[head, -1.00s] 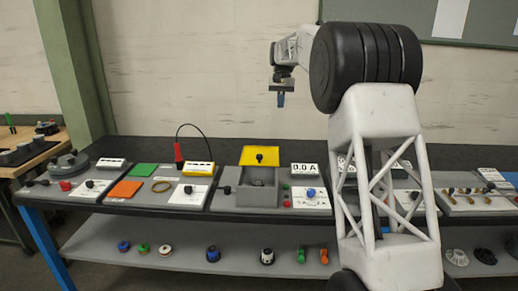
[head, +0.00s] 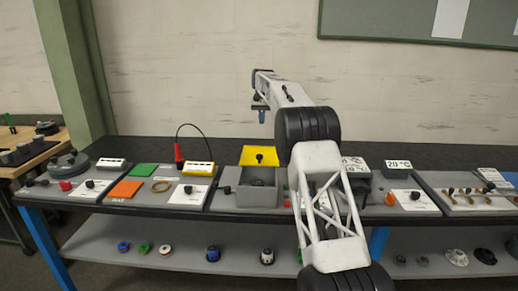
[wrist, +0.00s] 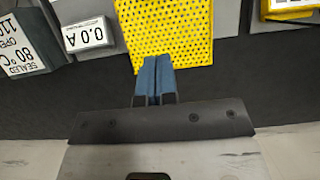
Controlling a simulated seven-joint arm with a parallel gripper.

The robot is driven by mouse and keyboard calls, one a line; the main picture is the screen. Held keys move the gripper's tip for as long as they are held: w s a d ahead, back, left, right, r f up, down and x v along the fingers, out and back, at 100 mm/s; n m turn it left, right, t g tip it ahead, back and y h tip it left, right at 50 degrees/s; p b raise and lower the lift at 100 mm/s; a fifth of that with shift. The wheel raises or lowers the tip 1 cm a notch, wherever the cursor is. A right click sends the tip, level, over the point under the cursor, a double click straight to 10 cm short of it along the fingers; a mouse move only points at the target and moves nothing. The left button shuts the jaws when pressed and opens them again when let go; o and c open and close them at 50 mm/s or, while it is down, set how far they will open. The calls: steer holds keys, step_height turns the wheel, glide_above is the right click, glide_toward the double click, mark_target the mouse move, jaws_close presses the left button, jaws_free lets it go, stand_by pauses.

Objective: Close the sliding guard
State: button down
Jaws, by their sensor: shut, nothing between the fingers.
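The yellow guard (head: 260,157), a flat panel with a black knob (head: 260,159), sits behind the open-topped grey box (head: 256,199) on the bench. The box's opening shows uncovered, with something dark inside that I cannot make out. In the wrist view the guard (wrist: 185,30) is perforated yellow, and its knob is not visible. My gripper (head: 262,118) is raised above and behind the guard, apart from it as seen in the head view. Its blue fingers (wrist: 155,62) are shut and empty, overlapping the guard's edge in the wrist view.
A 0.0 A display (wrist: 89,34) stands beside the guard, with an 80 °C display (wrist: 25,48) further left in the wrist view. A red-handled probe (head: 178,155) with a looping cable stands left of the box.

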steer(key=shift+w+a+f, duration=0.4)
steer(key=shift+w+f, duration=0.1)
steer(key=shift+f, duration=0.3)
steer(key=shift+f, duration=0.1)
steer(key=x, duration=1)
steer(key=shift+s, duration=2.1)
steer(key=shift+s, duration=0.15)
steer(key=s, duration=1.7)
